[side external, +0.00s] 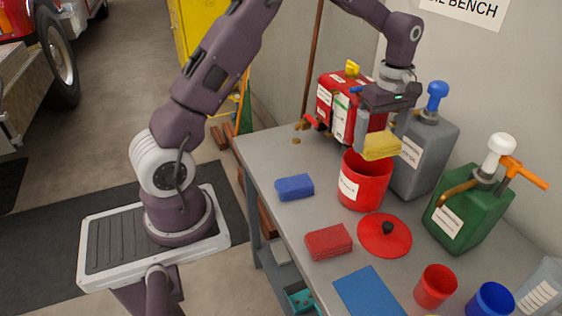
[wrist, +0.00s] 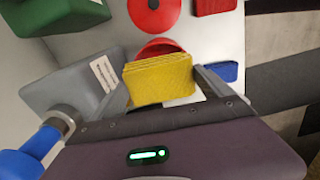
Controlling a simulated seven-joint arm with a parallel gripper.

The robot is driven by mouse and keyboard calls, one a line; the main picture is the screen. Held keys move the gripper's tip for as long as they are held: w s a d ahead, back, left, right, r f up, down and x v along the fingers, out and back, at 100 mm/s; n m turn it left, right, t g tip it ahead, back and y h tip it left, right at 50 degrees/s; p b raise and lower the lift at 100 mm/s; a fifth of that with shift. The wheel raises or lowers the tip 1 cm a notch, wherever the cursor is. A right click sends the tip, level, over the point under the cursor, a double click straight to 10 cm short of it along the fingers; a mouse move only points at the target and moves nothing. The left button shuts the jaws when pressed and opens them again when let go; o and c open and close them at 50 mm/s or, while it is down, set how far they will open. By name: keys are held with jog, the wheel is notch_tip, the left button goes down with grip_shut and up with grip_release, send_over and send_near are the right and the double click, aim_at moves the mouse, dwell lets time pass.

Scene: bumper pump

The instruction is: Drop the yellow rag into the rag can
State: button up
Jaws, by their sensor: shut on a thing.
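The yellow rag (side external: 381,146) is a folded pad held between the fingers of my gripper (side external: 382,138). In the wrist view the rag (wrist: 160,79) sits between my gripper's two fingers (wrist: 165,88). The rag can is a red open can (side external: 364,185) with a white label, standing on the bench. The rag is just above the can's rim, toward its right side in the side view. In the wrist view the can (wrist: 158,47) is partly hidden behind the rag. The red lid (side external: 385,235) with a black knob lies flat beside the can.
A blue rag (side external: 294,187) and a red rag (side external: 328,241) lie on the grey bench (side external: 262,151). A grey jug (side external: 424,153) with a blue pump stands close behind the can. A green jug (side external: 467,212), red cup (side external: 435,286) and blue cup (side external: 490,300) are to the right.

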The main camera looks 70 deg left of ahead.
jog(key=o, duration=1.1)
jog(key=shift+c, duration=0.2)
jog(key=shift+r, duration=0.15)
notch_tip(320, 180, up, 7)
jog(key=shift+f, duration=0.1)
jog(key=s+d+r+m+t, duration=0.35)
jog(key=s+r+m, duration=0.55)
jog(key=s, duration=0.5)
jog(key=s+d+f+m+t, duration=0.2)
jog(key=s+m, duration=0.6)
jog(key=s, duration=0.9)
jog(key=shift+d+f, duration=0.4)
jog(key=shift+f, duration=0.25)
